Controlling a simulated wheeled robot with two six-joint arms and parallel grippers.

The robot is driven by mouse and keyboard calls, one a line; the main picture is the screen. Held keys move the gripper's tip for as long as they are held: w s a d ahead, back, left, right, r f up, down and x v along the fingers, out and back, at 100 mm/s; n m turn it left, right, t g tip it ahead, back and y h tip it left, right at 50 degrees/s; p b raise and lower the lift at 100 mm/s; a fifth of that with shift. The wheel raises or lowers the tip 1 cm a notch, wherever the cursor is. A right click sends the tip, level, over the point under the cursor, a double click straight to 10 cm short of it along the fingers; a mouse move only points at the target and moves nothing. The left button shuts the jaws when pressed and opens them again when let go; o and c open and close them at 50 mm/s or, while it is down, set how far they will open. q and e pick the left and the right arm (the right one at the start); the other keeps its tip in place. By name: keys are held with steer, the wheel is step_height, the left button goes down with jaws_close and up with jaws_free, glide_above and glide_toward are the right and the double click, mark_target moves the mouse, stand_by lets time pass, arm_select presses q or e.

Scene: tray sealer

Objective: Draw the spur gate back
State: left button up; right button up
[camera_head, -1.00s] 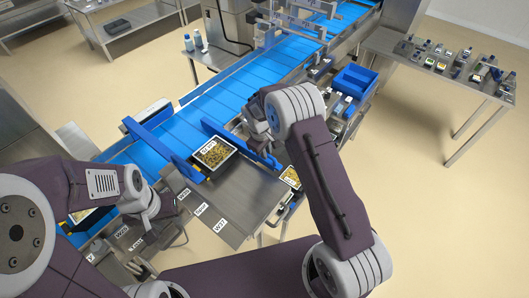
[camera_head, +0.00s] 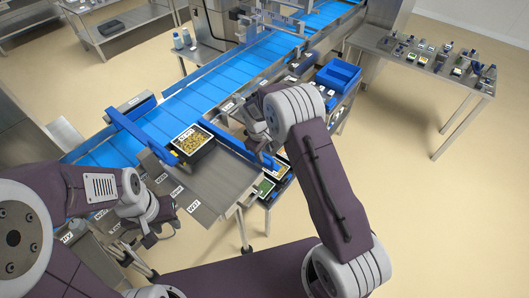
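The spur gate appears to be the right-hand blue bar (camera_head: 226,139), slanting from the belt's near edge down to my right gripper (camera_head: 268,161). My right gripper is at the bar's near end and looks shut on it, though my wrist partly hides the fingers. A black tray of yellowish food with a white label (camera_head: 191,142) sits left of the bar, with a gap between them. My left gripper (camera_head: 163,217) hangs low at the left, clear of the bar; its fingers are too small and dark to judge.
Another blue bar (camera_head: 139,132) slants left of the tray. The blue conveyor (camera_head: 190,101) runs behind to the upper right. A steel plate with labels (camera_head: 220,184) lies in front. More food trays (camera_head: 264,187) and a blue bin (camera_head: 338,75) are on the right. Open floor lies beyond.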

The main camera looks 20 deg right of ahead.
steer(key=shift+s, duration=0.1)
steer(key=shift+r, duration=0.3)
step_height(320, 180, up, 8)
steer(key=s+a+b, duration=0.1)
steer(key=b, duration=0.1)
steer(key=shift+a+r+b, duration=0.2)
steer(key=shift+b, duration=0.2)
